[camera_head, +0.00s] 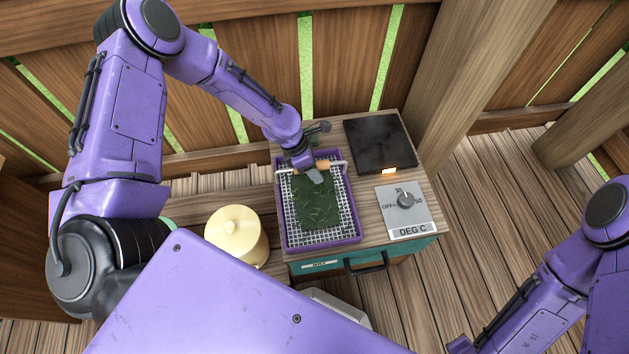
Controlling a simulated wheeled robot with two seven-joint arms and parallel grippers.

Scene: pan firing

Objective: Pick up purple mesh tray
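The purple mesh tray (283,224) lies on the wooden top of a small cabinet, in the middle of the head view. It has a purple rim, a white wire mesh and dark green leaves (318,212) spread inside. A metal handle with a wooden grip (323,165) spans its far part. My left gripper (313,175) reaches down from the far left to this handle, over the far end of the leaves. The gripper hides part of the handle, and I cannot tell whether its fingers are closed around the grip. My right gripper is out of view.
A black hot plate (380,142) with a glowing orange light and a dial panel (405,206) stand right of the tray. A cream lidded pot (236,236) stands to the left. A wooden fence and thick post rise behind. My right arm is at lower right.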

